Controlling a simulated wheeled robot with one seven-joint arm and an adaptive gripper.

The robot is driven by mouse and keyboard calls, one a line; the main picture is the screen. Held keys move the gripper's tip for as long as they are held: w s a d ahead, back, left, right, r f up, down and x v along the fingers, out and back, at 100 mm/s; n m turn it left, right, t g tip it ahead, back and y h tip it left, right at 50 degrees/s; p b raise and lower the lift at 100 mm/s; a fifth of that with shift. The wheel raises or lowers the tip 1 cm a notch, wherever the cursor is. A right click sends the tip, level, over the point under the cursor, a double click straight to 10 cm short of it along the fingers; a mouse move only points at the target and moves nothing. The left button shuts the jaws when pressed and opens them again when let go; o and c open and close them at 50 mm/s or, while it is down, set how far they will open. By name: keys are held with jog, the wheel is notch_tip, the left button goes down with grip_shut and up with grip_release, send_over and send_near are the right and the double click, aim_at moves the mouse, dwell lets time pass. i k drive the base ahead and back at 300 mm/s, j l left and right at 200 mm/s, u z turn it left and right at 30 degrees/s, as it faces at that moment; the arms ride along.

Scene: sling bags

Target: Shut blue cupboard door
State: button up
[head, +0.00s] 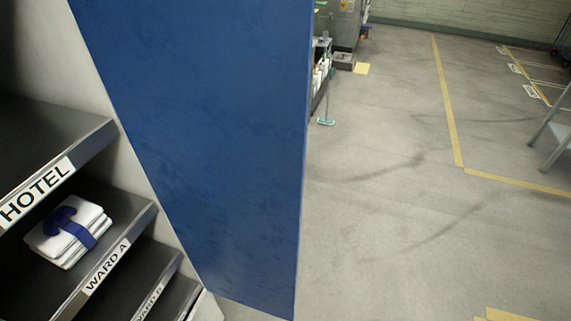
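The blue cupboard door (215,130) is a tall flat panel in the middle left of the head view. It stands open, swung out from the shelves on its left, and its free edge is toward the right. Its top runs out of the picture. No handle shows on the side I see. My gripper is not in view, and nothing is seen touching the door.
Dark shelves at left carry labels HOTEL (36,191) and WARD A (107,267). Folded white cloths with a blue band (70,233) lie on one shelf. Grey floor (390,235) right of the door is clear. A metal-legged stand (556,135) is at far right.

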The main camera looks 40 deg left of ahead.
aim_at(211, 98)
jog(key=i+l+u, duration=0.1)
jog(key=i+u, duration=0.2)
jog(key=i, duration=0.2)
jog(key=i+l+u, duration=0.3)
jog(key=i, duration=0.25)
jog(key=i+u, duration=0.15)
jog(key=u, duration=0.3)
jog(key=i+u, duration=0.15)
jog(key=u, duration=0.25)
jog(key=i+l+u, duration=0.1)
jog(key=u, duration=0.35)
jog(key=i+l+u, duration=0.15)
jog(key=u, duration=0.3)
jog(key=i+l+u, duration=0.1)
jog(key=u, duration=0.3)
jog(key=i+l+u, duration=0.15)
jog(key=u, duration=0.3)
jog(key=i+l+u, duration=0.2)
jog(key=u, duration=0.3)
jog(key=i+l+u, duration=0.1)
jog(key=l+u, duration=0.15)
jog(key=u, duration=0.2)
jog(key=l+u, duration=0.25)
jog(key=u, duration=0.2)
jog(key=k, duration=0.3)
